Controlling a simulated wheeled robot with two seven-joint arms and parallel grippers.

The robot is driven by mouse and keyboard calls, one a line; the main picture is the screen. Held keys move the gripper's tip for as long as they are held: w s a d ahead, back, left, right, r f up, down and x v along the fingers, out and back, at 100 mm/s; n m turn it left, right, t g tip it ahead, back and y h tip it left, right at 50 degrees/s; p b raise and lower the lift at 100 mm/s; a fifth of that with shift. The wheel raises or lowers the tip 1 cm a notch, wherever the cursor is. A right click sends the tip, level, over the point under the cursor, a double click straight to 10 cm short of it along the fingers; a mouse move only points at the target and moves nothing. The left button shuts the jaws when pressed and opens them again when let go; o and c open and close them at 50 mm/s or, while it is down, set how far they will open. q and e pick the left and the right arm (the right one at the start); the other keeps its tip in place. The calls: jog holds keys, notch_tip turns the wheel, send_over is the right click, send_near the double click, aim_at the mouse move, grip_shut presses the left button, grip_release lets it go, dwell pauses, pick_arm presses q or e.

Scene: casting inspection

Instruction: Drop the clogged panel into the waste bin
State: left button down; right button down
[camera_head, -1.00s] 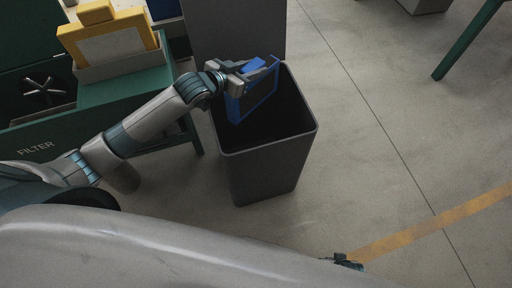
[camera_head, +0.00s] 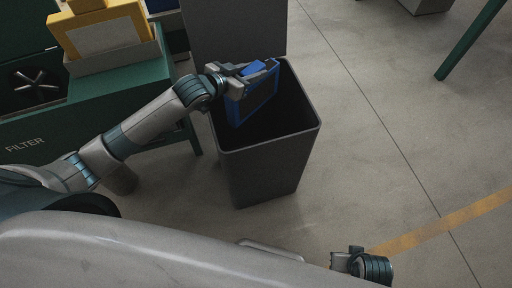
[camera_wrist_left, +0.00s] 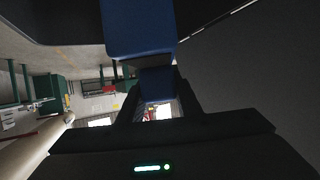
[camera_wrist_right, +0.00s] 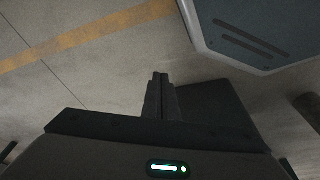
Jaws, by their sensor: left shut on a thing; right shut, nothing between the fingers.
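The clogged panel (camera_head: 254,103) has a blue frame with a dark face. It hangs upright in the mouth of the grey waste bin (camera_head: 264,174), near the bin's back left side. In the left wrist view the blue panel frame (camera_wrist_left: 140,28) shows between the fingers (camera_wrist_left: 157,95). My right gripper is shut and empty; its fingertips show in the right wrist view (camera_wrist_right: 160,78) above bare floor.
A tall grey panel (camera_head: 235,28) rises behind the bin.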

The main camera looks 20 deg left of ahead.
pick_arm(q)
jog(key=shift+f+b, duration=0.6)
jog(key=shift+b, duration=0.05)
pick_arm(e)
jog(key=shift+v, duration=2.55)
pick_arm(q)
jog(key=c, duration=1.2)
grip_release()
jog(key=shift+f, duration=0.1)
jog(key=shift+s+a, duration=0.1)
jog(key=shift+s, duration=0.05)
jog(key=v, duration=1.7)
jog(key=shift+r+p, duration=0.2)
jog(key=shift+p, duration=0.2)
pick_arm(e)
jog(key=x, duration=0.2)
jog(key=shift+f, duration=0.3)
